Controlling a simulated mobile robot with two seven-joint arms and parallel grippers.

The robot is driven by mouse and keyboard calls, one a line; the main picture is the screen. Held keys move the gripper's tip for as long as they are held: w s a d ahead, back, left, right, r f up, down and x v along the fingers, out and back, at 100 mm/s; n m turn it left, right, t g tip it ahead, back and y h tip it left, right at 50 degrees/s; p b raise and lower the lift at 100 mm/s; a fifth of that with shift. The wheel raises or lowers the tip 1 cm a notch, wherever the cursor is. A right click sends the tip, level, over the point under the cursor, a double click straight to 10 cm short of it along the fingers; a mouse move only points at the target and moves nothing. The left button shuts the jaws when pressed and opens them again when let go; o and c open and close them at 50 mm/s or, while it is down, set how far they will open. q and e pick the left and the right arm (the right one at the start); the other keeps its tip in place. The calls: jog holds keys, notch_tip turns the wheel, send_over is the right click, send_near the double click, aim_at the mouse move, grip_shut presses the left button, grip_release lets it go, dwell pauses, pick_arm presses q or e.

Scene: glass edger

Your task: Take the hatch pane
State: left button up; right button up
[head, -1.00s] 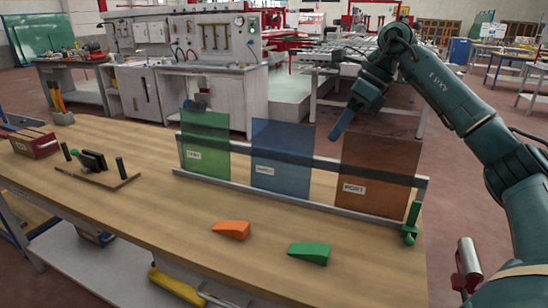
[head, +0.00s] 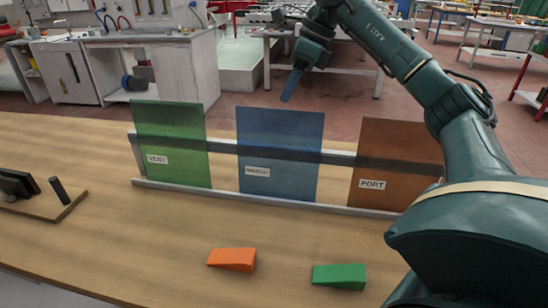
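Three tinted panes stand upright in a metal rack (head: 225,190) on the wooden table. The blue middle pane (head: 285,140) has a white label that is too blurred to read surely. The green pane (head: 180,130) at the left reads VENT, and the brown pane (head: 385,150) at the right reads PORT. My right gripper (head: 291,86) hangs above the top edge of the blue pane in the picture, apart from it. Its fingers overlap from this side, so I cannot tell whether they are open; no pane is in them. My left gripper is out of view.
An orange wedge (head: 233,259) and a green wedge (head: 340,276) lie on the table in front of the rack. A wooden board with dark upright parts (head: 45,205) sits at the left. The table between board and wedges is clear. A grey bench (head: 165,60) stands behind.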

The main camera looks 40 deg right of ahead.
aim_at(276, 127)
jog(key=x, duration=0.4)
jog(key=shift+f, duration=0.1)
jog(key=shift+d+x, duration=0.15)
jog(key=shift+x, duration=1.1)
jog(key=shift+d+x, duration=0.1)
jog(key=shift+x, duration=1.15)
jog(key=shift+f, duration=0.35)
jog(key=shift+c, duration=0.4)
grip_shut()
jog(key=shift+r, duration=0.15)
